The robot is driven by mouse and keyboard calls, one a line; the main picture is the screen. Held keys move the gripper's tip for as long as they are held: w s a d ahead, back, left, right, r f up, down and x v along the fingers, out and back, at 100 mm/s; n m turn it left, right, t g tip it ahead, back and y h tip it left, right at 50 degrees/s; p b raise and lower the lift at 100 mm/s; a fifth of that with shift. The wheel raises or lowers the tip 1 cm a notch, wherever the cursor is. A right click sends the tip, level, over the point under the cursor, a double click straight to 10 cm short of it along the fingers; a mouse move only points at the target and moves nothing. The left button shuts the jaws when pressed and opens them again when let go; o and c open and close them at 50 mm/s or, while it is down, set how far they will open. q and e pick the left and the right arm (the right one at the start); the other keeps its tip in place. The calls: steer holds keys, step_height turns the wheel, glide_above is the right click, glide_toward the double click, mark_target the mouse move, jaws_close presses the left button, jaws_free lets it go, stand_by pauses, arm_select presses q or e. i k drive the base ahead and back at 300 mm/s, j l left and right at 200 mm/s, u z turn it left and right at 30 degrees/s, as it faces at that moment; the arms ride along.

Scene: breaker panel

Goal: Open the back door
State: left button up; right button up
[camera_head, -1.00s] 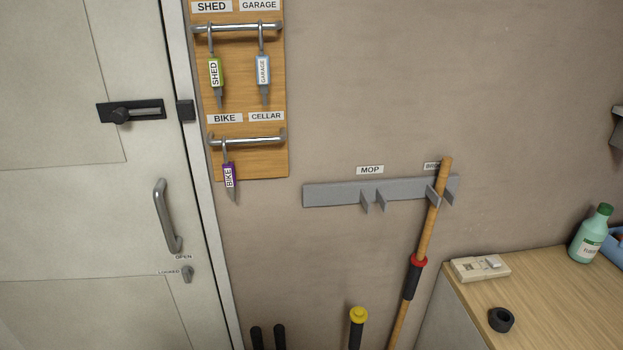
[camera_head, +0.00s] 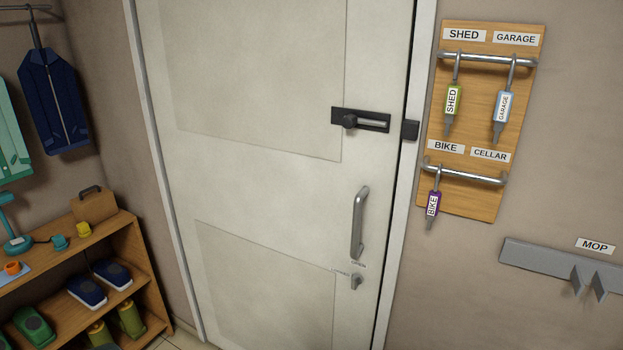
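The back door (camera_head: 250,190) is white and stands closed in its frame. A black slide bolt (camera_head: 361,120) is mounted high on its right side. The bolt's knob sits at the left and a gap shows between the bolt and the black keeper (camera_head: 410,130) on the frame. A silver vertical pull handle (camera_head: 359,222) is below it. Under the handle is a small grey lock turn (camera_head: 356,282) with small labels beside it; one seems to read OPEN, the other is too small to read. Neither of my grippers is in view.
A wooden key board (camera_head: 480,125) hangs right of the door with SHED, GARAGE and BIKE keys; the CELLAR place is empty. A grey mop rack (camera_head: 550,264) is at the right. A wooden shelf (camera_head: 100,238) with shoes and small items stands left, below hanging jackets (camera_head: 55,97).

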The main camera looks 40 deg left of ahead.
mark_target(278, 205)
steer(key=u, duration=1.7)
